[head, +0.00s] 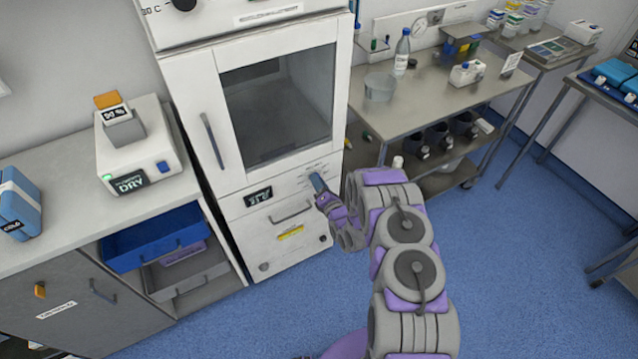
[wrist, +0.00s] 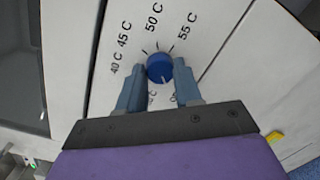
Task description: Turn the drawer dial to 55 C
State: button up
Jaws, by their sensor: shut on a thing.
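The blue drawer dial (wrist: 160,67) is on the white front panel in the wrist view. My gripper (wrist: 159,70) has one finger on each side of the dial and is shut on it. Labels 40 C, 45 C, 50 C and 55 C (wrist: 187,26) run around the dial. More labels below it are partly hidden by my fingers. A pale mark shows on the dial's lower part, but I cannot surely read its setting. In the head view my gripper (head: 318,184) reaches the panel above the right part of the drawer (head: 283,238) and hides the dial.
The drawer has a handle (head: 291,212) and a small dark display (head: 258,196). Above is a glass-door cabinet (head: 280,105). An open blue drawer (head: 155,240) juts out at left. A steel table (head: 420,105) stands at right. Blue floor is free in front.

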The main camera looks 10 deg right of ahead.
jog(key=n+p, duration=0.2)
jog(key=n, duration=0.6)
jog(key=n+y+p, duration=0.1)
jog(key=n+p, duration=0.1)
jog(key=n, duration=0.7)
jog(key=f+n+y+p, duration=0.1)
jog(key=n+p, duration=0.1)
jog(key=n, duration=0.7)
jog(key=shift+s, duration=0.15)
dwell(1.9)
dwell(0.4)
jog(key=o, duration=0.8)
jog(key=shift+d, duration=0.1)
jog(key=shift+o, duration=1.2)
jog(key=shift+r, duration=0.2)
